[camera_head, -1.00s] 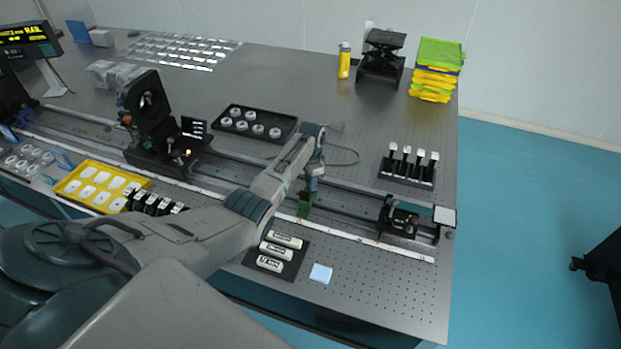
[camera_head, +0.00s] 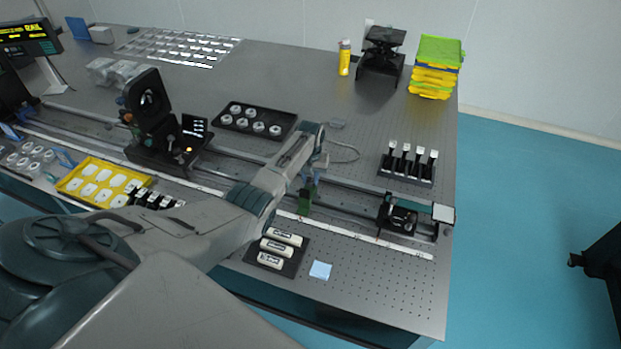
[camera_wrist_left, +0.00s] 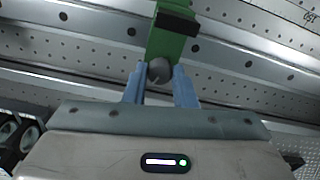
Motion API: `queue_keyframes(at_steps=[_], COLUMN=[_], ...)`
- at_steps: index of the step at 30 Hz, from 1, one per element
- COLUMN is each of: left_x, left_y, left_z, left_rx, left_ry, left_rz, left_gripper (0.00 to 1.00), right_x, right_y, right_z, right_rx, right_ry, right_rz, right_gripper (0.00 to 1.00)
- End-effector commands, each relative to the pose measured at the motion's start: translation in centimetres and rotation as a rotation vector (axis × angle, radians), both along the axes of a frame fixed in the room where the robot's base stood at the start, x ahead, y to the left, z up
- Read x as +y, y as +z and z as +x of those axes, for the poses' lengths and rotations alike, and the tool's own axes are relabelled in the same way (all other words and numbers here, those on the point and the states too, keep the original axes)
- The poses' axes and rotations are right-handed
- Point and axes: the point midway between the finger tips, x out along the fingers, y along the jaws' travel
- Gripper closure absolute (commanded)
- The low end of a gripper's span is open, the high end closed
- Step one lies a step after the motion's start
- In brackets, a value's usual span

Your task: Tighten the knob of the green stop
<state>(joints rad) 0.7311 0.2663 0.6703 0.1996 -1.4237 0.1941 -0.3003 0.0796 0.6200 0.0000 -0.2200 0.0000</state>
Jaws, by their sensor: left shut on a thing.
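The green stop (camera_head: 305,199) sits on the rail in the middle of the table in the head view, partly hidden behind my left arm's end. In the left wrist view the green stop (camera_wrist_left: 168,44) stands at the top centre. Its round grey knob (camera_wrist_left: 159,70) faces the camera. My left gripper (camera_wrist_left: 160,84) has its two blue fingers on either side of the knob and is shut on it. In the head view the left gripper (camera_head: 312,178) is small and its fingers are hard to make out.
The rail (camera_head: 345,200) runs along the table, with a black mount (camera_head: 398,214) to the right and a larger black mount (camera_head: 152,115) to the left. A black holder (camera_head: 407,172) with several posts stands behind the rail. A blue note (camera_head: 320,270) lies in front.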

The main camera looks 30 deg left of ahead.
Motion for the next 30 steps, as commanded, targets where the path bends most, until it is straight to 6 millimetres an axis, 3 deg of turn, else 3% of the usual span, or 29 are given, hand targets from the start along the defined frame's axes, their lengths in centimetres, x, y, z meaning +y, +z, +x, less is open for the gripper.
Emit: queue_keyframes(at_steps=[15, 30], left_x=[0.17, 0.22], left_y=[0.43, 0.47], left_z=[0.31, 0.33], left_rx=[-0.009, -0.011], left_ry=[0.359, 0.437], left_rz=[0.001, 0.002], left_gripper=[0.99, 0.99], right_x=[0.2, -0.11], right_y=[0.03, 0.05], right_z=[0.0, 0.01], right_rx=[0.0, 0.0], right_ry=[-0.001, 0.0], right_rz=[0.002, -0.001], right_gripper=[0.64, 0.64])
